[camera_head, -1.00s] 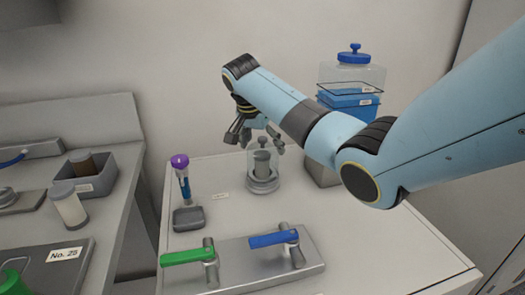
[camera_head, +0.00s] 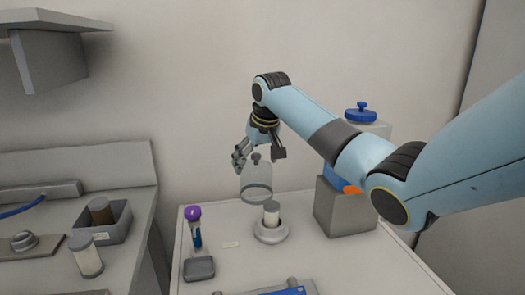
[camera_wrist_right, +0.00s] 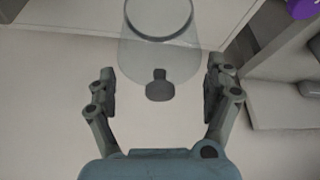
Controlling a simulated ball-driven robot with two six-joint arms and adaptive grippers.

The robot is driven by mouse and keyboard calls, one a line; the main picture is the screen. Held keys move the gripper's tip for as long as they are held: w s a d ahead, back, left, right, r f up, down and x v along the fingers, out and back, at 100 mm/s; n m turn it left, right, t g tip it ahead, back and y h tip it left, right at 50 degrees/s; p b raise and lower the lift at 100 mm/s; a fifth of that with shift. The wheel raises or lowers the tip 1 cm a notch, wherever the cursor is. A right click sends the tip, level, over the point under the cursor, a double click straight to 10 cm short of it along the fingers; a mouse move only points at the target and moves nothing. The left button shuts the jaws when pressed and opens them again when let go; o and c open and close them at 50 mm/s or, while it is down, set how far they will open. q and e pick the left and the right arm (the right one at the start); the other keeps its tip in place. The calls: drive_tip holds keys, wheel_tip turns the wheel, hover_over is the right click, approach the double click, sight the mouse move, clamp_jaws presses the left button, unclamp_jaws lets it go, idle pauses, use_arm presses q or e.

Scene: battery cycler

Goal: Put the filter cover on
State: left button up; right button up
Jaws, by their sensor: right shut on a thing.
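The filter cover (camera_head: 257,188) is a clear dome with a grey knob on top. It hangs in the air just below my right gripper (camera_head: 260,153), which is shut on it. The cover's lower rim is above and slightly left of the filter top in the head view. My left gripper is not in view.
A purple-capped tube (camera_head: 195,228) stands in a grey holder (camera_head: 199,268) left of the filter. A grey block (camera_head: 343,207) with a blue-lidded container (camera_head: 361,114) stands right. Valve handles (camera_head: 285,291) are at the front edge of view.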

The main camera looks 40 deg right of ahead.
drive_tip(key=s+p, duration=0.1)
drive_tip(key=s+d+r+n+p, duration=0.1)
drive_tip(key=p, duration=0.1)
drive_tip(key=s+n+p, duration=0.1)
drive_tip(key=p, duration=0.1)
drive_tip(key=shift+s+d+r+y, duration=0.2)
drive_tip(key=shift+d+y, duration=0.1)
drive_tip(key=shift+y, duration=0.1)
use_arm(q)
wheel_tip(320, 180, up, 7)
use_arm(e)
drive_tip(key=shift+s+d+f, duration=0.2)
drive_tip(key=shift+s, duration=0.25)
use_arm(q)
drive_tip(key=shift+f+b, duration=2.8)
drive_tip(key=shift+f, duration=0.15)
use_arm(e)
approach(272, 205)
drive_tip(key=shift+w+r+x, duration=0.1)
drive_tip(key=shift+w+x, duration=0.1)
drive_tip(key=shift+x, duration=0.95)
drive_tip(key=shift+w+r+x, duration=0.1)
drive_tip(key=shift+w+x, duration=0.1)
drive_tip(key=shift+x, duration=1)
drive_tip(key=shift+w+r+x, duration=0.1)
drive_tip(key=shift+w+x, duration=0.1)
drive_tip(key=shift+x, duration=0.95)
